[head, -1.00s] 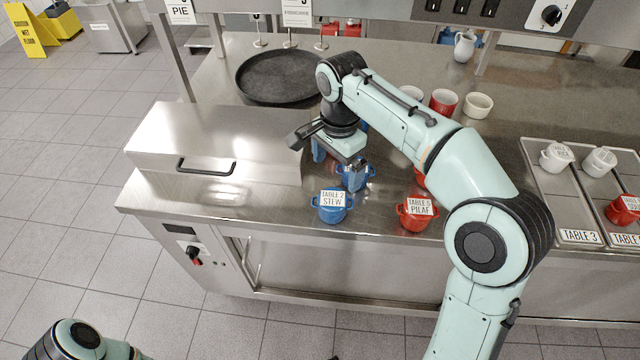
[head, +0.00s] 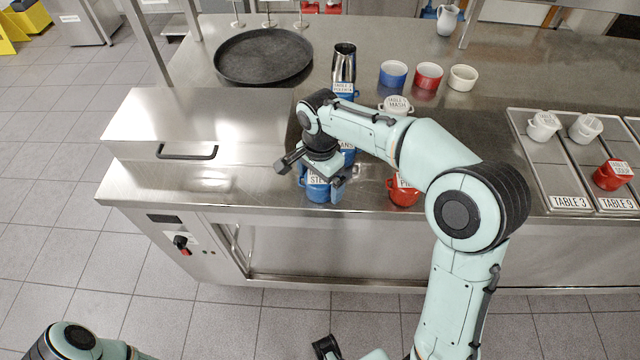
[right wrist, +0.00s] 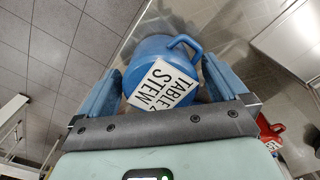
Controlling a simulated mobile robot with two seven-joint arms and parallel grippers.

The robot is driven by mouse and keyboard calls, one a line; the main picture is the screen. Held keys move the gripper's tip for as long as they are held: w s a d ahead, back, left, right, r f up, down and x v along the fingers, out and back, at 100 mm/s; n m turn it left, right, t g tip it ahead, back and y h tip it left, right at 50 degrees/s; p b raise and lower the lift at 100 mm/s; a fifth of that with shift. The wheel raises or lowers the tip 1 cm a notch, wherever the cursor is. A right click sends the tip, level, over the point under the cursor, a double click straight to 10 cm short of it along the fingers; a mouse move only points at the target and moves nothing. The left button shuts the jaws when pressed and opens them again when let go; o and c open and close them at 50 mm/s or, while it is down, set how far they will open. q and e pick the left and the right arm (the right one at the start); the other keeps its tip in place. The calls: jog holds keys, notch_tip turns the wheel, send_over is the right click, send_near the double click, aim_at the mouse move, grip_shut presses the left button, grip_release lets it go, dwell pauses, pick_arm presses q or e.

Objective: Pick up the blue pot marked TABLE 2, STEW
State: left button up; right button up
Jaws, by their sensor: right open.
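The blue pot marked TABLE 2, STEW (head: 318,193) stands upright on the steel counter near its front edge. My right gripper (head: 322,182) is over it, partly covering it and its label in the head view. In the right wrist view the pot (right wrist: 158,52) lies between the two blue fingers of the open right gripper (right wrist: 162,68), its label facing the camera. The fingers are on either side of it; I cannot tell whether they touch it.
A red pot (head: 404,194) stands just right of the stew pot. Another blue pot (head: 348,157) is close behind, partly hidden by my arm. A closed steel box (head: 200,125) stands to the left. A black round tray (head: 262,57) and several ramekins are further back.

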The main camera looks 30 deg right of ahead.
jog(key=shift+f, duration=0.45)
jog(key=shift+c, duration=0.3)
jog(key=c, duration=1)
jog(key=shift+r, duration=0.1)
jog(key=shift+c, duration=0.9)
jog(key=shift+r, duration=0.1)
